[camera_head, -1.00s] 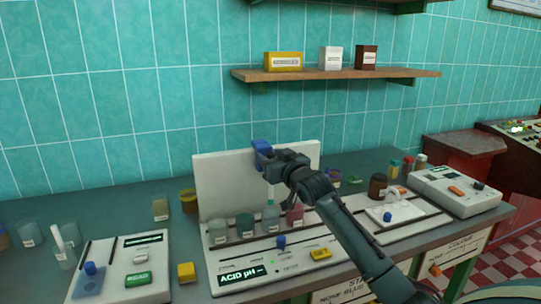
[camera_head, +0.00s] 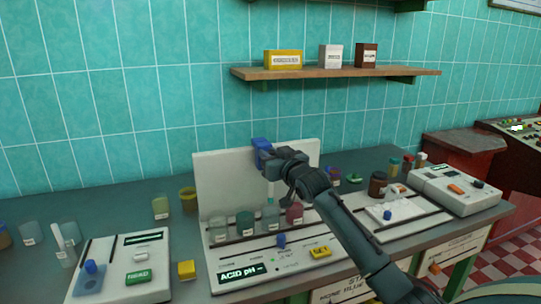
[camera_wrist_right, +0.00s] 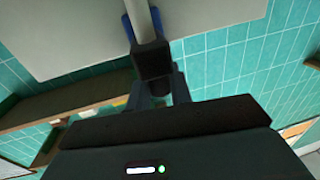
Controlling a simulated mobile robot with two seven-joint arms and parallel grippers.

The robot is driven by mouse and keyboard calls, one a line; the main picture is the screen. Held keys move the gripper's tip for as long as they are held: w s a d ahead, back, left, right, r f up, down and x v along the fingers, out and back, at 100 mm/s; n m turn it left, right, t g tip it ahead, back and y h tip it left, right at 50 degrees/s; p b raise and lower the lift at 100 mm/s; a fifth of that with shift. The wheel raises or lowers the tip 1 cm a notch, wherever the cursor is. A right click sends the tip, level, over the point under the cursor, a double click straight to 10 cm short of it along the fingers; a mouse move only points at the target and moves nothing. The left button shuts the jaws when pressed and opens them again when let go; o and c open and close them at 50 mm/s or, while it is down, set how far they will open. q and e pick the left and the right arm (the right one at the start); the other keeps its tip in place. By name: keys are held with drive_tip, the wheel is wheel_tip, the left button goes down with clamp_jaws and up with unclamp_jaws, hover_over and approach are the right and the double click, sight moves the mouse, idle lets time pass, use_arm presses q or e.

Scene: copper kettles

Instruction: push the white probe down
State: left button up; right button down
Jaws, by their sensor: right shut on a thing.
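My right gripper (camera_head: 272,165) is in front of the upright white panel, shut on the dark collar of the white probe. In the right wrist view the gripper (camera_wrist_right: 156,75) closes around this dark block, and the pale probe shaft (camera_wrist_right: 143,20) runs out of it. A blue holder (camera_head: 261,146) shows behind the gripper at the panel's top. In the head view a short pale piece of the probe (camera_head: 270,190) hangs below the gripper, above the row of beakers. The gripper hides most of the probe. My left gripper is not in view.
Several labelled beakers (camera_head: 245,224) stand in a row below the gripper, on the ACID pH unit (camera_head: 290,270). A white panel (camera_head: 222,170) stands behind. More instruments lie left and right on the bench. A wooden shelf (camera_head: 330,75) with boxes is above.

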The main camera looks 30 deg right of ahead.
drive_tip(key=b, duration=0.3)
hover_over(271, 202)
drive_tip(key=f, duration=0.7)
drive_tip(key=shift+w+d, duration=0.2)
drive_tip(key=shift+w, duration=0.2)
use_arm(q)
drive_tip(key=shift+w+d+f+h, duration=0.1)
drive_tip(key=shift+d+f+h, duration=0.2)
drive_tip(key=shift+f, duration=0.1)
use_arm(e)
drive_tip(key=shift+f, duration=0.35)
drive_tip(key=c, duration=1.3)
unclamp_jaws()
drive_tip(key=shift+o, duration=0.2)
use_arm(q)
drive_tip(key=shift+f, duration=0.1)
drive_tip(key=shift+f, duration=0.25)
use_arm(e)
drive_tip(key=s+a, duration=0.1)
drive_tip(key=s, duration=1.2)
